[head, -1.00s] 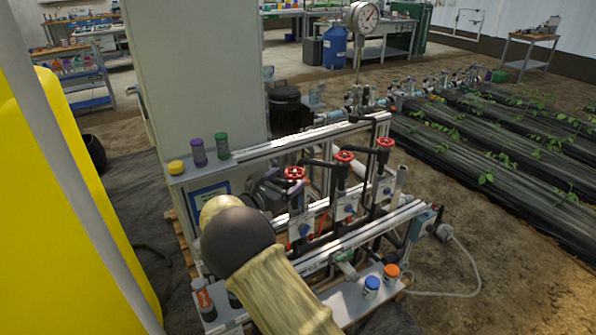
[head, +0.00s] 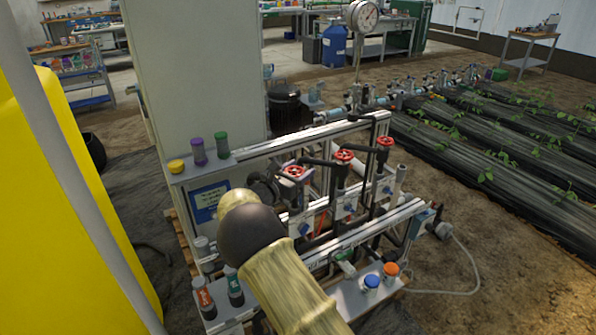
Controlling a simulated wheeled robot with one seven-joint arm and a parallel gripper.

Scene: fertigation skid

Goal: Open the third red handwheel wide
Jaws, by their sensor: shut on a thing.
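Three red handwheels stand in a row on the skid: the left one (head: 293,172), the middle one (head: 344,156) and the right one (head: 385,142). My arm reaches in from the bottom of the head view. My gripper (head: 289,175), small and partly hidden behind my wrist, is at the left handwheel and shut on it. The exact finger contact is hard to make out. The middle and right handwheels are untouched.
Dark pipes and pale rails (head: 300,139) crowd the wheels. Bottles with purple (head: 198,152) and green (head: 222,145) caps stand on the left ledge. Blue (head: 371,284) and orange-capped (head: 390,273) jars sit at the front. A tall grey cabinet (head: 190,75) rises behind.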

